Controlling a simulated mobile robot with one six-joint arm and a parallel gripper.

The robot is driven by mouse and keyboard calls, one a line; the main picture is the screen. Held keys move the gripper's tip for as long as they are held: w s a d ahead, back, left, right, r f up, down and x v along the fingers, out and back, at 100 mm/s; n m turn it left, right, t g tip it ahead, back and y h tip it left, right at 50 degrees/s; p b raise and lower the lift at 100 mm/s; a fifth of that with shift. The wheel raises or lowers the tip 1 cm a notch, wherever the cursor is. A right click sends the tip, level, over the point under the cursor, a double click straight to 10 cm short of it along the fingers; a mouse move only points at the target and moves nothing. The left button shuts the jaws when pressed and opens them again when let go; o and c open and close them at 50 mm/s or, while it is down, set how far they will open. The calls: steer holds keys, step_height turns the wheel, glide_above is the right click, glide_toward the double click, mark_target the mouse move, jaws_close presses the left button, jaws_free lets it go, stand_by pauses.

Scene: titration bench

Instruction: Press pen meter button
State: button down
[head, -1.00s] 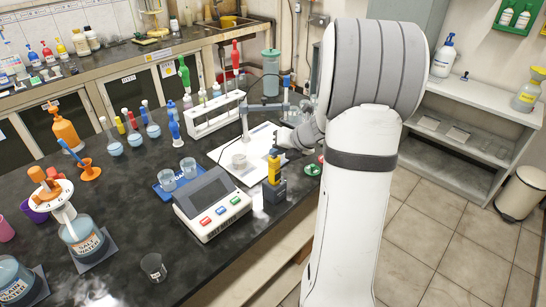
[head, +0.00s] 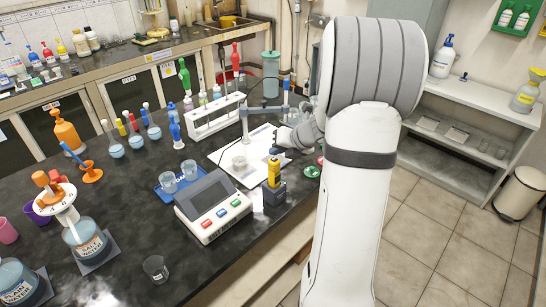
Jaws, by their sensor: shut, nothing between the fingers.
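The yellow pen meter (head: 274,172) stands upright in a dark block-like holder (head: 274,193) near the bench's right edge. My gripper (head: 277,150) is shut and empty, just above and slightly behind the meter's top in the head view. A small gap seems to show between the fingertips and the meter. The button itself is too small to make out.
A bench meter with a screen and coloured buttons (head: 213,208) stands left of the pen meter. Two beakers (head: 178,176) sit on a blue mat behind it. A white stand base (head: 228,157) with a dish lies behind. A small empty beaker (head: 155,268) stands in front.

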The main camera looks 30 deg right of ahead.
mark_target(276, 162)
step_height(276, 162, up, 5)
steer(key=p, duration=0.5)
steer(key=shift+r, duration=0.1)
steer(key=shift+a, duration=0.1)
stand_by(0.7)
